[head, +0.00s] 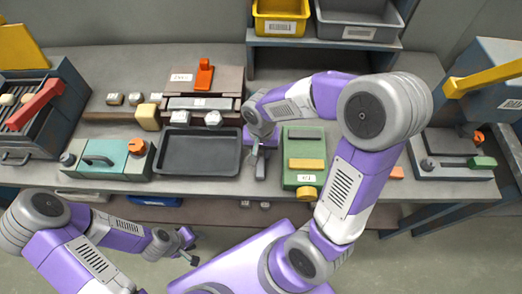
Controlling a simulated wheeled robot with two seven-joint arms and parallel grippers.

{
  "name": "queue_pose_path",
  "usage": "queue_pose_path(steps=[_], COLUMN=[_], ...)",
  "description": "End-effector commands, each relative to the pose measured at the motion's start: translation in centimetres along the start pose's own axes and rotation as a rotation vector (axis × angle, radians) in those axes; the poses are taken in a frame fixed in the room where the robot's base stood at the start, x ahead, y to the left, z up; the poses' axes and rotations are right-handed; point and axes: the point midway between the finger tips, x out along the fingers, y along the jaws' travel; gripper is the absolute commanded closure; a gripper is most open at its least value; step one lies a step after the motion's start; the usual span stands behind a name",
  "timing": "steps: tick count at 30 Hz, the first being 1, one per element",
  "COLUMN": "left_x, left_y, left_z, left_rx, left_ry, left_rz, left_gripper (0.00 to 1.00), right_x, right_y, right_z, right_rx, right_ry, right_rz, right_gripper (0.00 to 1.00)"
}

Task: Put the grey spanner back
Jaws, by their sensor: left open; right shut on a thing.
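My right gripper (257,148) is over the workbench (300,205), between the black tray and the green unit. It is shut on a small grey piece (261,168) that looks like the grey spanner. The gripper and arm hide much of this piece, and I cannot tell whether it touches the bench. My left gripper (188,246) is open and empty, low in front of the bench's front edge. No other grey spanner shows clearly.
A black tray (183,166) lies left of my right gripper, and a green unit (302,146) stands to its right. A teal box (103,157) is further left. A yellow bin (281,27) and a grey bin (357,31) sit on the rear shelf.

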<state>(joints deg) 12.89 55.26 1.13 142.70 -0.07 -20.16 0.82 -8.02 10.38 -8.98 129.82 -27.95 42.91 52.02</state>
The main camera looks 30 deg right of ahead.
Motion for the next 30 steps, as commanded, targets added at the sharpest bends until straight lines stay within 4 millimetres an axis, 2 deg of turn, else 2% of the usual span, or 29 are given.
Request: queue_pose_path(steps=[3,4,9,20,23,30], left_x=[0.3,0.3,0.2,-0.1,-0.7,-2.7], left_y=[-0.1,-0.1,-0.1,0.1,0.3,1.0], left_z=[0.0,0.0,0.0,0.0,0.0,0.1], left_rx=[0.0,0.0,0.0,0.0,0.0,0.0], left_ry=[0.0,0.0,0.0,0.0,0.0,0.0], left_rz=[0.0,0.0,0.0,0.0,0.0,0.0], left_gripper=[0.57,0.57,0.57,0.57,0.57,0.57], right_x=[0.4,0.4,0.3,-0.2,-1.7,-7.1], right_y=[0.0,0.0,0.0,0.0,0.0,-0.1], right_z=[0.0,0.0,0.0,0.0,-0.1,-0.1], right_rx=[0.0,0.0,0.0,0.0,0.0,0.0], right_ry=[0.001,0.0,0.0,0.0,0.003,0.004], right_rz=[-0.001,0.0,0.0,0.0,-0.001,-0.003], right_gripper=[1.0,0.71,0.47,0.47,0.47,0.47])
